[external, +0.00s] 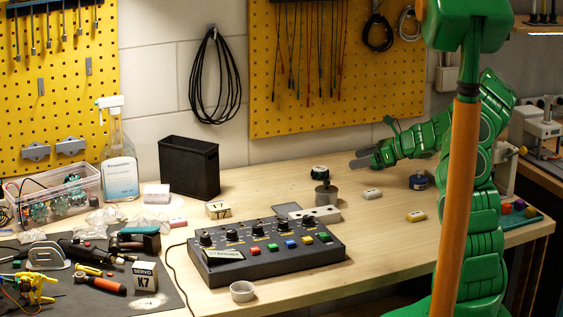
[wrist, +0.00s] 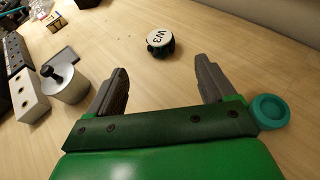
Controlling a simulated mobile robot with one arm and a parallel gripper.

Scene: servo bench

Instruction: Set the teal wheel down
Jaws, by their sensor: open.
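A grey cylinder with a dark knob (external: 326,195) and a white block with holes (external: 321,214) stand near the wheel. A dark blue round piece (external: 418,182) and small blocks lie to the right. A control box (external: 268,262) stands in front. Bench around the wheel's far side is clear.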

